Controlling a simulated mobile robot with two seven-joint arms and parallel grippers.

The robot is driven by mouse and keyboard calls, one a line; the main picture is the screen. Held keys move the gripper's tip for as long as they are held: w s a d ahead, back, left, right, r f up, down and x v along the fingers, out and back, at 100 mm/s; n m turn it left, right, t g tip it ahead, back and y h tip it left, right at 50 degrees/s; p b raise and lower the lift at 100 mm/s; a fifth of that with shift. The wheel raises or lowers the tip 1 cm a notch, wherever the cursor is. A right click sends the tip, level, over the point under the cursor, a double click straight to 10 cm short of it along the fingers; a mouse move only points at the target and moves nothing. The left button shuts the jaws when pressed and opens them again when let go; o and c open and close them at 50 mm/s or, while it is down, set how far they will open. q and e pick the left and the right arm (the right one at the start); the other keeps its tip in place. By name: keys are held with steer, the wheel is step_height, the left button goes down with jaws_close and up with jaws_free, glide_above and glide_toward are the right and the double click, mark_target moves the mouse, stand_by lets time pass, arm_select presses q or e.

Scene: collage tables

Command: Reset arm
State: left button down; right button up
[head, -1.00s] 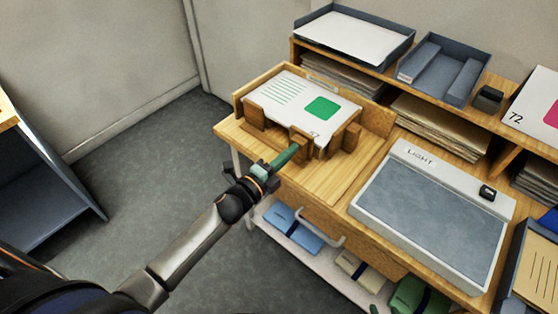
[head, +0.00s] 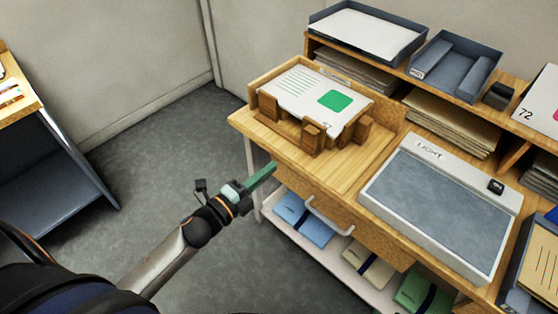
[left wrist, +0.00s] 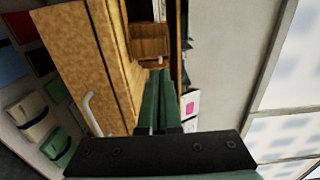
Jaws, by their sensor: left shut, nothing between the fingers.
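My left gripper (head: 262,176) is in the head view, off the front left corner of the wooden table (head: 352,174), over the grey floor. Its green fingers are together with nothing between them. They also show in the left wrist view (left wrist: 159,95), pointing along the table's wooden front. A white card with green lines and a green square (head: 315,98) lies in a wooden holder (head: 312,136) on the table, apart from the gripper. My right gripper is not in view.
A light box (head: 440,205) fills the table's right part. Grey trays (head: 455,68) and paper stacks (head: 450,121) stand on the shelf behind. A drawer handle (head: 328,216) sticks out in front. Folded bundles (head: 303,218) lie on the lower shelf. Another shelf unit (head: 55,190) stands at left.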

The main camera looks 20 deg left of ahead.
arm_select(q)
steer(key=shift+s+a, duration=0.15)
steer(key=shift+s, duration=0.35)
steer(key=s+d+f+n+g+y+p, duration=0.2)
steer(key=s+f+n+g, duration=0.2)
steer(key=s+n, duration=0.4)
steer(key=s+d+f+n+g+y+p, duration=0.1)
steer(key=s+f+n, duration=0.5)
steer(key=n, duration=0.6)
steer(key=s+d+g+p, duration=0.1)
steer(key=s+g+p, duration=0.1)
steer(key=g, duration=0.1)
steer(key=shift+s+f+y+p, duration=0.15)
steer(key=shift+f+y+p, duration=0.15)
steer(key=shift+y+p, duration=0.1)
